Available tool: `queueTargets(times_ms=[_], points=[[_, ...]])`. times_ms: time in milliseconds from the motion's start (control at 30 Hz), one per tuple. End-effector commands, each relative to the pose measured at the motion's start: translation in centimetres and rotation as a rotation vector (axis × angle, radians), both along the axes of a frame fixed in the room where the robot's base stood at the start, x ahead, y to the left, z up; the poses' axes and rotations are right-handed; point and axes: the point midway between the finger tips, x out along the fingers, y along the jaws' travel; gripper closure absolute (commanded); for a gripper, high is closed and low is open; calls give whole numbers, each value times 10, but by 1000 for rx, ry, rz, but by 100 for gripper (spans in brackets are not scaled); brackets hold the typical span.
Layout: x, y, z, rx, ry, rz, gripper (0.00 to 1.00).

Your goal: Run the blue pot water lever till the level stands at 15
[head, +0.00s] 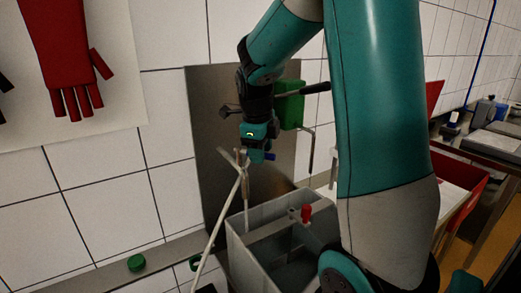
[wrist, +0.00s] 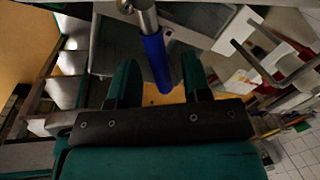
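The blue lever handle (wrist: 154,58) hangs from a metal pipe in the wrist view. In that view my gripper (wrist: 159,64) has its two dark green fingers apart, one on each side of the handle. Gaps show on both sides, and I cannot tell a touch. In the head view my gripper (head: 258,146) points down above the grey metal tank (head: 237,244), and a bit of the blue handle (head: 269,156) shows beside it. The tank's inside is dark; I cannot read a water level or scale mark.
A red-topped fitting (head: 306,213) stands at the tank. A green box (head: 290,106) with a dark lever is on the metal wall panel (head: 214,92). A pale rod (head: 218,226) slants up near my gripper. A green knob (head: 136,262) sits on the ledge at left.

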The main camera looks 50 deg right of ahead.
Motion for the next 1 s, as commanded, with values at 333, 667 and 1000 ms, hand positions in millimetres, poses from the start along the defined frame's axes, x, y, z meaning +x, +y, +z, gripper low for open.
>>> queueTargets(times_ms=[333,667,1000], points=[[0,4,18,-2,-5,2,56],[-5,19,98,-2,-7,2,56],[-10,31,163,-1,-1,1,56]])
